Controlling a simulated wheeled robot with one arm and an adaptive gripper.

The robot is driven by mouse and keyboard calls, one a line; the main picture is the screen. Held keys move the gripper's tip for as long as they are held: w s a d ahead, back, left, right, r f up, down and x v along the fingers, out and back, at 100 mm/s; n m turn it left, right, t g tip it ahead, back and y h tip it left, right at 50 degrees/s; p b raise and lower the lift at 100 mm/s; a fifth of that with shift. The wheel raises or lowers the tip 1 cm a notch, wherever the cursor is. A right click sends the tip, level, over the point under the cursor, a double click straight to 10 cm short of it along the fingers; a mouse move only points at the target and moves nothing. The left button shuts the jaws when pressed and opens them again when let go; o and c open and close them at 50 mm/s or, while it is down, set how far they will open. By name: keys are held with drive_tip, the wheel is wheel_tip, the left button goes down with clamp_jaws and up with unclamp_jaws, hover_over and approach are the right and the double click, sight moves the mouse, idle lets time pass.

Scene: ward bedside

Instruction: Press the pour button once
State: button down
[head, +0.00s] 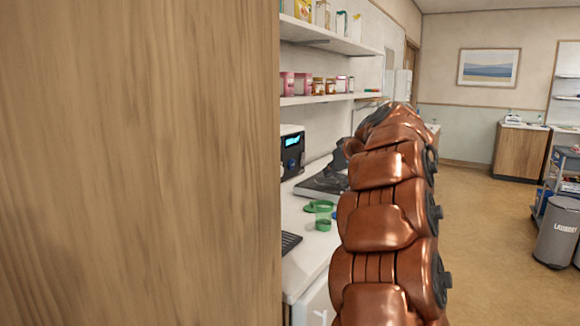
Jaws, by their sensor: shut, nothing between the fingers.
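A black and silver machine (292,152) with a lit blue display stands on the white counter in the head view. Its left part is hidden behind a wooden panel. I cannot make out the pour button. My gripper (338,166) is the dark shape at the end of my copper-coloured arm. It is shut and empty, to the right of the machine and apart from it. My arm hides part of the gripper and of the counter behind it.
The wooden panel (140,160) fills the left half, close by. Green items (323,225) and a dark grate (290,243) lie on the counter (308,262). Shelves (330,99) with jars hang above. Open floor (490,245) is at right, with a grey laundry bin (557,235).

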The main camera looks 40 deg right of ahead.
sight(291, 164)
drive_tip(key=w+a+p, duration=0.2)
drive_tip(key=w+p, duration=0.2)
drive_tip(key=w, duration=0.4)
drive_tip(key=shift+w+a+p, duration=0.15)
drive_tip(key=shift+a+p, duration=0.1)
drive_tip(key=shift+p, duration=0.05)
drive_tip(key=shift+w, duration=0.1)
idle(1.5)
drive_tip(key=shift+w+a, duration=0.1)
drive_tip(key=shift+w, duration=0.2)
